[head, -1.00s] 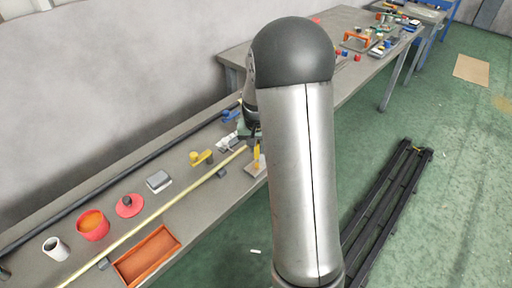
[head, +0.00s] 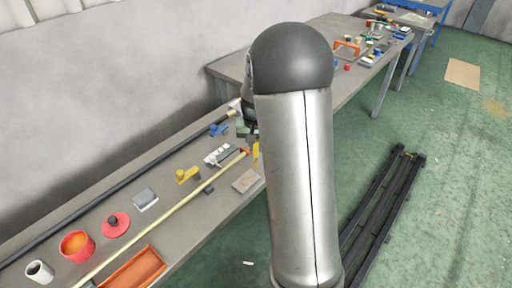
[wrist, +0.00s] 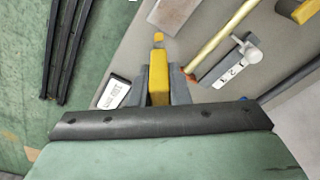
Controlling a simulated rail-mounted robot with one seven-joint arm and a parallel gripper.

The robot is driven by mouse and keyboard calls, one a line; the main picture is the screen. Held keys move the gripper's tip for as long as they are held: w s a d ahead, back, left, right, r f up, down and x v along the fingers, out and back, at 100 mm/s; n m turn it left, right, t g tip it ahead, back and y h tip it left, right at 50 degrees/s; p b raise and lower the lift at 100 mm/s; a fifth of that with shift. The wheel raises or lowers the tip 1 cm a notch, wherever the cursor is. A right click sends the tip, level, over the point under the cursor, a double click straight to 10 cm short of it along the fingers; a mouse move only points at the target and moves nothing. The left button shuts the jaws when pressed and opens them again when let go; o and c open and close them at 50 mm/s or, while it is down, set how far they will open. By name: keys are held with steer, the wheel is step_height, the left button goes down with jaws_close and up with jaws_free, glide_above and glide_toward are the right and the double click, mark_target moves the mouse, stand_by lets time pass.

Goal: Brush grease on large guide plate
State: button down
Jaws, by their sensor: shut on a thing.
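My gripper (wrist: 162,88) is shut on a brush with a yellow handle (wrist: 159,75). The brush's small orange-yellow tip points toward the top of the wrist view. In the head view my arm hides most of the gripper, and a bit of the yellow brush (head: 256,153) shows beside it. A flat grey-brown plate (head: 247,180) lies at the table's front edge; it is also in the wrist view (wrist: 175,14), beyond the brush tip and apart from it in the picture. I cannot tell whether it is the large guide plate. A red cup with orange contents (head: 77,246) stands at the left.
A grey numbered block (wrist: 231,61) and a second labelled block (wrist: 115,91) lie near the gripper. A long yellow rod (head: 160,224) runs along the table (head: 205,226). An orange tray (head: 135,270) is at the front left. Black rails (head: 380,205) lie on the green floor.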

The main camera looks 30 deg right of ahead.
steer(key=shift+r+p, duration=1.15)
steer(key=shift+r, duration=1)
